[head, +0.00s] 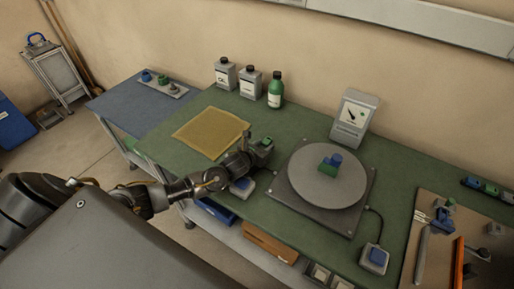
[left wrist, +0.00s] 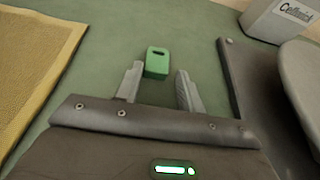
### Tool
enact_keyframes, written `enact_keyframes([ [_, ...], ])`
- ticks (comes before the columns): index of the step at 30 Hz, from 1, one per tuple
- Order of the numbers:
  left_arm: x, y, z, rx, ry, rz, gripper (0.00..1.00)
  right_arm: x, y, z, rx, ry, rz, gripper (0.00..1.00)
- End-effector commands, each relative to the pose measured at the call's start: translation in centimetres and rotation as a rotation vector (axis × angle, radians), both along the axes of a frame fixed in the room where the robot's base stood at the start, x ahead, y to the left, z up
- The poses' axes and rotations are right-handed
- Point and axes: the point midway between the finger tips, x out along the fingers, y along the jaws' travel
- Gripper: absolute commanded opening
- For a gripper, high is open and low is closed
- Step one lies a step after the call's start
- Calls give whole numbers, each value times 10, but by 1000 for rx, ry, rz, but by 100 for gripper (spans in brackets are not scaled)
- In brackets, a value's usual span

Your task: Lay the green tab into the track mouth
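A green tab (left wrist: 157,62) with a dark hole in its end shows in the left wrist view, just ahead of my left gripper (left wrist: 160,84). The fingers are apart. The tab is close to the left-hand fingertip and clear of the right-hand one; I cannot tell whether it touches. In the head view the tab (head: 266,142) is at the tip of my left gripper (head: 257,149), over the green bench. A small blue and green piece (head: 331,163) sits on the round grey turntable (head: 310,185). I cannot make out which part is the track mouth. My right gripper is out of view.
A yellow mat (head: 211,132) lies left of the gripper. Two grey cans (head: 226,74) and a green bottle (head: 275,90) stand behind. A meter (head: 354,116) stands behind the turntable. A board with tools (head: 425,240) and a blue button box (head: 374,258) are at the right.

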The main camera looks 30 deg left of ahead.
Motion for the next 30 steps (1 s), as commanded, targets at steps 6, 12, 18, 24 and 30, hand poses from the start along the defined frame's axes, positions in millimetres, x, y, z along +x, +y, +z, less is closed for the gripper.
enact_keyframes([
  [6,-25,5,8,10,18,5,48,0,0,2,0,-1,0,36],
  [12,-64,5,27,6,13,0,48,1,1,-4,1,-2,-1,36],
  [18,-96,8,43,4,9,3,48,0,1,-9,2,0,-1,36],
  [24,-110,9,51,3,8,4,48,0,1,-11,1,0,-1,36],
  [30,-112,9,55,4,7,5,48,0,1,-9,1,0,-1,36],
])
